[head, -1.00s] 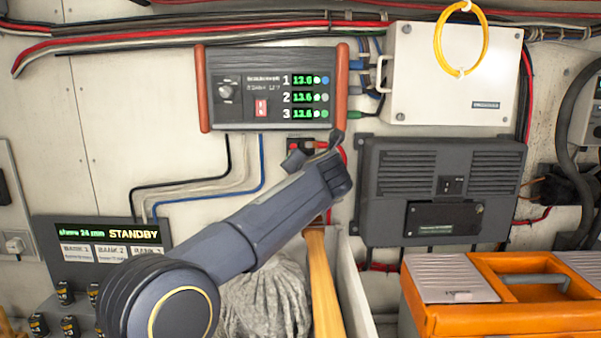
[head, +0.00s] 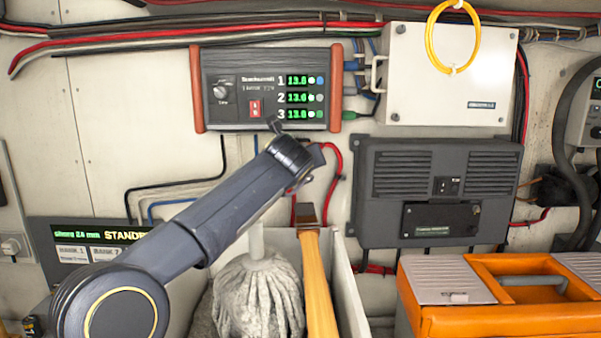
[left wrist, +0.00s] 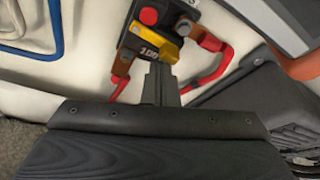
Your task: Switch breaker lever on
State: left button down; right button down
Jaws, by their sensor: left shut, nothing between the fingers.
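In the left wrist view, the breaker (left wrist: 180,14) has a dark body with a red round button (left wrist: 149,16) and a yellow lever-like part (left wrist: 165,44) with printed marks. Red cables run from both of its sides. My left gripper (left wrist: 162,66) is shut and empty, its tips right at the yellow part; I cannot tell whether they touch it. In the head view my left arm reaches up from the lower left, and its wrist (head: 290,158) covers most or all of the breaker. My right gripper is in neither view.
The charger panel (head: 235,85) with green readouts is just above my wrist. A mop (head: 258,295) and a wooden handle (head: 318,285) stand in a bin below. A grey unit (head: 400,215), a white box (head: 425,75) and an orange toolbox (head: 450,322) are to the right.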

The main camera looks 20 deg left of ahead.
pick_arm(q)
jog(key=shift+a+f, duration=0.1)
jog(key=shift+s+a+f, duration=0.25)
jog(key=shift+s+a, duration=0.05)
jog(key=shift+a, duration=0.25)
jog(key=shift+f, duration=0.15)
notch_tip(320, 180, down, 4)
jog(key=a+b, duration=0.1)
jog(key=b, duration=0.2)
jog(key=d+b+v, duration=0.1)
jog(key=d+v, duration=0.1)
jog(key=v, duration=0.8)
jog(key=shift+w+r+b, duration=0.2)
jog(key=shift+b, duration=0.15)
